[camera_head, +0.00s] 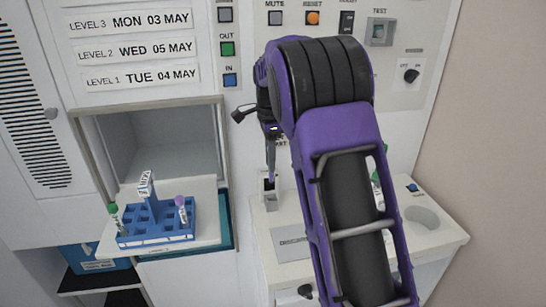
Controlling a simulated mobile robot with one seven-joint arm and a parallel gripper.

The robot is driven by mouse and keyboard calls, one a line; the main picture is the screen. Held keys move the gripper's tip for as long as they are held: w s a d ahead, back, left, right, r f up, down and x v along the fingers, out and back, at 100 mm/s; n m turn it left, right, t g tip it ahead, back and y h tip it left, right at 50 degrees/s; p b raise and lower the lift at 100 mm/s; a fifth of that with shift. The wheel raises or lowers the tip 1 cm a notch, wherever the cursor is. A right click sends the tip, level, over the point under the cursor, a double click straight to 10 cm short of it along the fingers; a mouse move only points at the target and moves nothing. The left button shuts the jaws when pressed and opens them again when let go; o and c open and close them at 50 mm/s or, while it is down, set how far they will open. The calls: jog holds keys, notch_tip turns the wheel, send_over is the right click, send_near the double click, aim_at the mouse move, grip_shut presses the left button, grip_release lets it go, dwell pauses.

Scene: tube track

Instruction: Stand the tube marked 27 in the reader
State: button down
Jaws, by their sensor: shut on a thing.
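My gripper (270,172) points down over a small grey holder (271,199) on the white ledge, which appears to be the reader. The gripper is shut on a slim thing, most likely a tube; the fingers and the small size hide its cap and mark. I cannot tell whether its lower end is inside the holder or just above it. A blue rack (157,236) stands on a pull-out shelf at the left. It holds a green-capped tube (114,214) at its left and a purple-capped tube (182,209) at its right. I cannot read a 27 on either.
The white ledge (292,273) runs under my arm, with a round recess (421,218) at its right. My arm covers the ledge's middle and part of a green item (376,178). Panel buttons and date labels (152,47) are on the wall above. An open compartment (185,145) stands behind the rack.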

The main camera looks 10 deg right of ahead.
aim_at(270, 181)
jog(key=shift+f, duration=0.1)
jog(key=shift+f+b, duration=0.35)
jog(key=shift+f, duration=2)
jog(key=shift+f+p, duration=0.3)
jog(key=shift+f, duration=0.2)
jog(key=shift+f, duration=0.35)
jog(key=shift+f, duration=0.35)
jog(key=shift+f+b, duration=0.15)
jog(key=shift+b, duration=0.15)
jog(key=c, duration=0.7)
grip_release()
jog(key=shift+o, duration=0.2)
jog(key=shift+w+r, duration=0.1)
jog(key=shift+r, duration=0.1)
